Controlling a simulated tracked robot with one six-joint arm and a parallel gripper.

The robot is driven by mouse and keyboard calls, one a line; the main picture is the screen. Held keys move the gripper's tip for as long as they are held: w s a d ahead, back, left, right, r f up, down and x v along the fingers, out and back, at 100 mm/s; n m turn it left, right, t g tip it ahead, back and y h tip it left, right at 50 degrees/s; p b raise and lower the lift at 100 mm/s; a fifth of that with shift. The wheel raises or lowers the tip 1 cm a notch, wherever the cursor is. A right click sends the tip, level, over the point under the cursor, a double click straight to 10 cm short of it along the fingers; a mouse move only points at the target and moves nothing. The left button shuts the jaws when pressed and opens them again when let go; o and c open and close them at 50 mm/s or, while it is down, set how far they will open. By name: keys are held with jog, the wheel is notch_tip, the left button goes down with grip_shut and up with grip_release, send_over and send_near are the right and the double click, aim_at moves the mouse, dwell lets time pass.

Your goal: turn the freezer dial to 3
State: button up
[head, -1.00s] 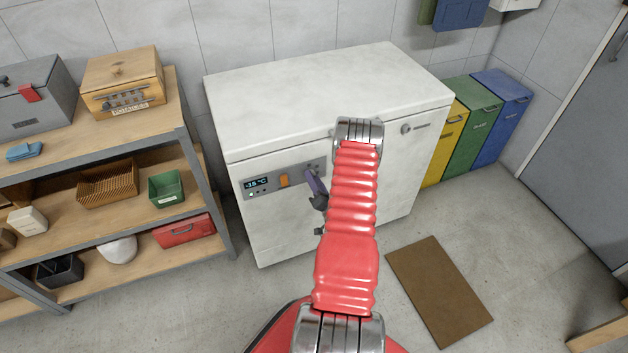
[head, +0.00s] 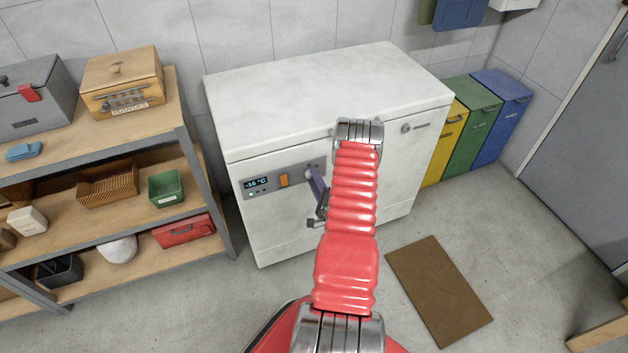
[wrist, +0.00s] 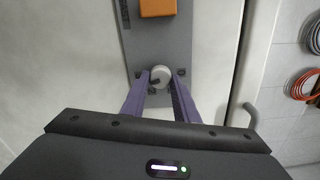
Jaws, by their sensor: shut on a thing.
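The white chest freezer (head: 270,228) stands against the wall, with a grey control panel (head: 257,195) on its front. The panel's round pale dial (wrist: 161,76) shows in the wrist view, with a dark mark on its lower left edge and several small dark marks around it. My gripper (wrist: 160,82) is shut on the dial, one purple finger on each side. In the head view my gripper (head: 311,172) reaches the panel's right end, and my arm hides part of the freezer front. The panel's display (head: 257,184) seems to read -16 °C.
An orange switch (head: 284,181) sits on the panel left of the dial; it also shows in the wrist view (wrist: 158,8). A loaded shelf (head: 187,180) stands to the left. A brown mat (head: 440,290) lies on the floor at right. Coloured bins (head: 472,125) stand beyond the freezer.

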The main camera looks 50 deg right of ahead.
jog(key=shift+s+f+m, duration=0.1)
jog(key=shift+m, duration=0.75)
jog(key=shift+s+f+m, duration=0.1)
jog(key=shift+m, duration=0.75)
jog(key=o, duration=1.1)
jog(key=shift+w, duration=0.15)
jog(key=shift+c, duration=0.2)
jog(key=v, duration=1.4)
